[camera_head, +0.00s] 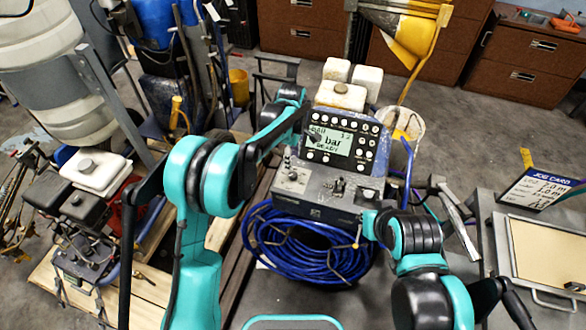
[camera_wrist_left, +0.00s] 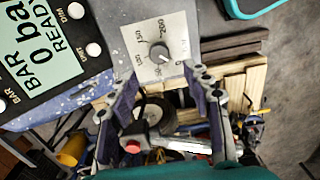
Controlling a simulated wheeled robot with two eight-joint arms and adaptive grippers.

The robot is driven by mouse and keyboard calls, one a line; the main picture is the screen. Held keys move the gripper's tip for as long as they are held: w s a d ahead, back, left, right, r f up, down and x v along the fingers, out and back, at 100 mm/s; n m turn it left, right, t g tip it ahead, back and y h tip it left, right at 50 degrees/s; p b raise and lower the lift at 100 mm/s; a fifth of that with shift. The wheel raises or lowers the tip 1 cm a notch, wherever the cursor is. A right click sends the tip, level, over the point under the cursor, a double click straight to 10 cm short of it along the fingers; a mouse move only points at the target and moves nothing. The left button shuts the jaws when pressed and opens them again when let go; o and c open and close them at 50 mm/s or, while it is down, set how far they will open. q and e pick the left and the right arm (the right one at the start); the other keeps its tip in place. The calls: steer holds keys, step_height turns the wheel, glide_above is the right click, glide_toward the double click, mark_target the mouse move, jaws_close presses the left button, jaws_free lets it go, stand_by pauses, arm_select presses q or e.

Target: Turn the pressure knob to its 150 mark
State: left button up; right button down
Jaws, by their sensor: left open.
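The pressure knob (camera_wrist_left: 159,53) is a small grey round knob on a pale dial plate (camera_wrist_left: 177,35) in the left wrist view. The plate carries printed numbers, with 100, 150 and 200 around the knob. The knob's exact pointer setting is too small to read surely. My left gripper (camera_wrist_left: 162,72) is open, its two fingers apart and just short of the knob, with nothing seen between the tips. In the head view, the left arm (camera_head: 207,178) reaches over the left side of the control box (camera_head: 330,192). My right arm (camera_head: 412,237) shows at lower right; its gripper cannot be made out.
The box's display (camera_head: 335,141) reads "bar" and "READY"; the left wrist view shows 0 bar. A coiled blue hose (camera_head: 300,262) hangs below the box. A bucket (camera_head: 408,122) stands behind right. A job card (camera_head: 540,187) and a tray (camera_head: 545,255) are at right.

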mark_target(293, 174)
arm_select(q)
step_height(293, 174, down, 8)
steer(key=b, duration=0.2)
steer(key=shift+d+f+b, duration=0.1)
steer(key=shift+d+b, duration=0.05)
steer(key=shift+b, duration=0.2)
jaws_close()
